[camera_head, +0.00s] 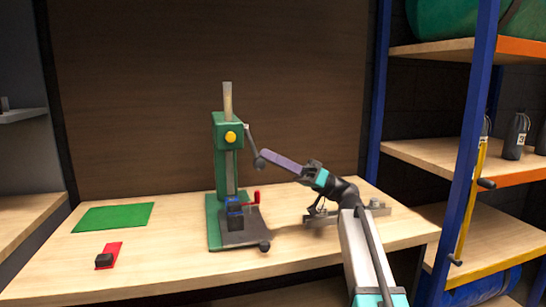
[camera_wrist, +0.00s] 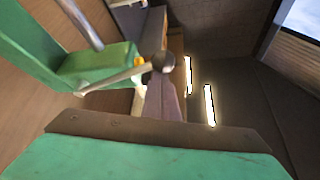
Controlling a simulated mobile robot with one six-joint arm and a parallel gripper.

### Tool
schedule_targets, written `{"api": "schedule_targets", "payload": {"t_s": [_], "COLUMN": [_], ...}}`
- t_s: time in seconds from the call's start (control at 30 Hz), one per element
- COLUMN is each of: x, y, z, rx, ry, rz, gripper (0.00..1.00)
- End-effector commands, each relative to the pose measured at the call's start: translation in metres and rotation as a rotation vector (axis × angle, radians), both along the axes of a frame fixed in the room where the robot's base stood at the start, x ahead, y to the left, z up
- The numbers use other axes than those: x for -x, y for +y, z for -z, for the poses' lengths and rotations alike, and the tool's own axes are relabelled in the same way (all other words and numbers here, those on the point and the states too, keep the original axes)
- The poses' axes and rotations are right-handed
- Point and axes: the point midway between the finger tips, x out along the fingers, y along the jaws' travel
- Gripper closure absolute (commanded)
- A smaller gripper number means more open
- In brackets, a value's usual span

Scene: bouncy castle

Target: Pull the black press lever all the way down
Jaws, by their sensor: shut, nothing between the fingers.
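The green press (camera_head: 228,160) stands upright on the wooden table. Its lever (camera_head: 251,142) slopes down to the right from the press head and ends in a dark round knob (camera_head: 259,162). In the wrist view, the lever (camera_wrist: 115,75) runs from the green press head (camera_wrist: 95,66) to the knob (camera_wrist: 162,62). My gripper (camera_head: 264,155) is shut and empty, its purple fingers reaching left to the knob. In the wrist view, the fingers (camera_wrist: 163,95) end just by the knob. I cannot tell whether they touch it.
A blue part (camera_head: 234,204) and a red handle (camera_head: 257,196) sit at the press base. A metal fixture (camera_head: 376,206) is right, beside my arm. Shelves (camera_head: 450,160) stand further right.

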Motion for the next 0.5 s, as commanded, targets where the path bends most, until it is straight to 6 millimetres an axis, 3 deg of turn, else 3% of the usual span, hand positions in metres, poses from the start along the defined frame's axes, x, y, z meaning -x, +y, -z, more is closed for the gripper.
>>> {"api": "schedule_targets", "payload": {"t_s": [0.13,0.5], "x": [-0.002,-0.004], "y": [0.003,0.005], "z": [0.016,0.025], "rx": [0.008,0.010], "ry": [0.002,0.002], "rz": [-0.005,-0.007], "gripper": [1.00,1.00]}}
